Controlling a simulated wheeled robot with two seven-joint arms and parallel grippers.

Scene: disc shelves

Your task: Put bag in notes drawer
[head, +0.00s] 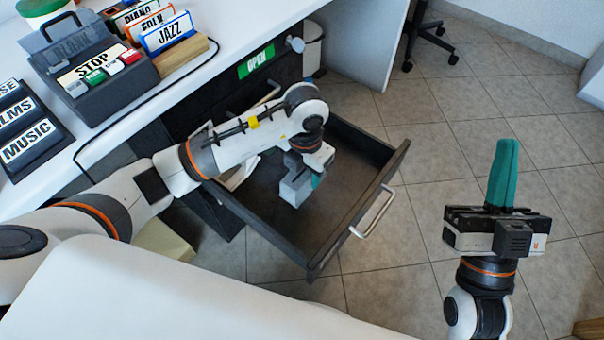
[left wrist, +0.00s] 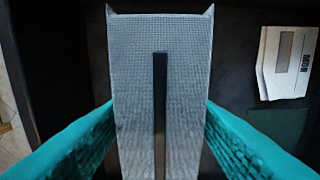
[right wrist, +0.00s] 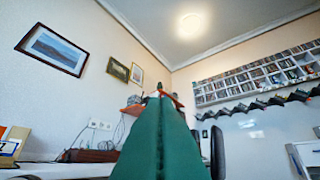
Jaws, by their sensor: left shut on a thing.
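The grey bag (head: 291,190) is in my left gripper, low inside the pulled-out dark drawer (head: 349,224). In the left wrist view the bag (left wrist: 135,75) is a pale woven block with a dark vertical strip, and the teal fingers press it from both sides. My left gripper (head: 313,182) is shut on it. Whether the bag touches the drawer floor cannot be told. My right gripper (head: 503,172) is shut and empty, with its teal fingers together and pointing up, right of the drawer. Its closed fingers also fill the lower middle of the right wrist view (right wrist: 160,135).
A white labelled item (left wrist: 287,62) lies in the drawer beside the bag. The drawer's metal handle (head: 374,212) faces right. A green OPEN sign (head: 256,61) is on the dark front. The white desk carries a STOP button box (head: 105,75) and label cards.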

